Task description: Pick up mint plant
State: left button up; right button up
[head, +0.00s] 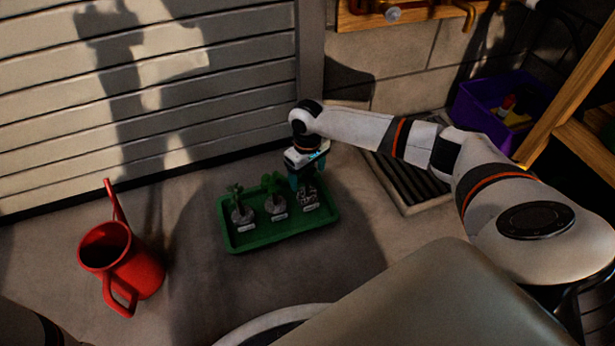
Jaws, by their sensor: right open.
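A green tray (276,241) lies on the floor and holds small potted plants in a row. The left plant (238,207) and the middle plant (272,198) have green leaves. The right plant (309,197) looks paler and is partly hidden by my gripper. The labels are too small to read, so I cannot tell which plant is mint. My right gripper (302,182) points down over the right end of the tray, at or just above the right plant. It is open. I cannot tell if its fingers touch the plant. My left gripper does not show.
A red watering can (122,264) stands on the floor left of the tray. A ribbed shutter rises behind. A floor grate (408,178), a purple bin (500,105) and a wooden frame (575,95) are at the right. Floor between can and tray is clear.

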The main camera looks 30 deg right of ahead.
jog(key=c, duration=1.5)
jog(key=shift+r, duration=0.15)
